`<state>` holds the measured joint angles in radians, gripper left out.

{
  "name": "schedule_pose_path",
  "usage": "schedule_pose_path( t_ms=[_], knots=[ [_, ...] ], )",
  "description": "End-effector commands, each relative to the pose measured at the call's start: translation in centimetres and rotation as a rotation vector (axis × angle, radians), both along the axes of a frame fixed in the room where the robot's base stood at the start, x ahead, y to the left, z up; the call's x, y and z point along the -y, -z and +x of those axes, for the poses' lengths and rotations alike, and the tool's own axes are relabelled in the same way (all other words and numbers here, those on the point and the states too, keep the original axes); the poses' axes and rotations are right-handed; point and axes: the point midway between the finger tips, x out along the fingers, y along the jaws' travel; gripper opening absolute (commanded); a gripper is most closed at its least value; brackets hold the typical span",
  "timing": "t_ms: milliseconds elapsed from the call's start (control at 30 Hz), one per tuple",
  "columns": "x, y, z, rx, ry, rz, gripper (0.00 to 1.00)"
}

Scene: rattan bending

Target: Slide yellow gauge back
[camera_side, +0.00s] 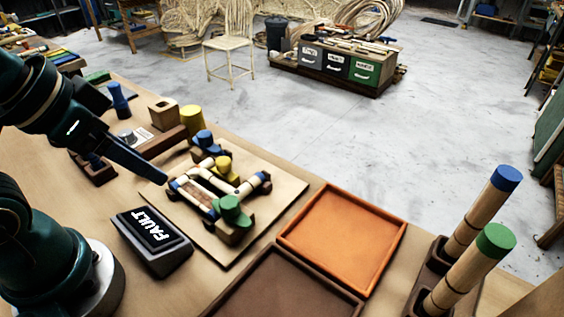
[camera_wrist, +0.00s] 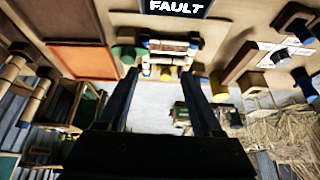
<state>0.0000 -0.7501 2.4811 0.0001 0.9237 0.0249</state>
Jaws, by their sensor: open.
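A small yellow-topped piece (camera_side: 222,165) sits in the wooden fixture on a pale board (camera_side: 285,195), between a blue-topped piece (camera_side: 204,140) and a green-topped piece (camera_side: 231,210). Pale rattan rods (camera_side: 200,192) lie in the fixture. A larger yellow cylinder (camera_side: 192,120) stands behind, by a brown wooden bar (camera_side: 163,143). I cannot tell for sure which yellow thing is the gauge. My gripper (camera_side: 152,172) is over the left side of the board, apart from both yellow things. In the wrist view my gripper (camera_wrist: 159,73) is open, its fingers spread and nothing between them.
A dark FAULT box (camera_side: 152,240) stands left of the board. An orange tray (camera_side: 343,237) and a brown tray (camera_side: 285,290) lie to the right. Upright rods with blue (camera_side: 507,178) and green (camera_side: 496,240) tops stand in a holder at far right.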

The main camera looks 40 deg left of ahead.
Motion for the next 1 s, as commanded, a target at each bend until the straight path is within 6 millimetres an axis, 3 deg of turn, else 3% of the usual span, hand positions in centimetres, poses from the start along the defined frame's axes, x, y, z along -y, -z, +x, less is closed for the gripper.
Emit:
schedule_pose_path(
  t_ms=[233, 467, 633, 800, 1000],
  knots=[
    [-0.2, -3.0, 3.3, -0.042, 0.058, 0.033, 0.67],
    [-0.6, -3.4, 8.0, -0.168, 0.104, 0.053, 0.67],
    [-1.1, -1.7, 11.6, -0.273, 0.127, 0.056, 0.67],
    [-1.6, 1.2, 14.2, -0.376, 0.137, 0.048, 0.67],
    [-2.0, 4.3, 15.3, -0.459, 0.131, 0.036, 0.67]
  ],
)
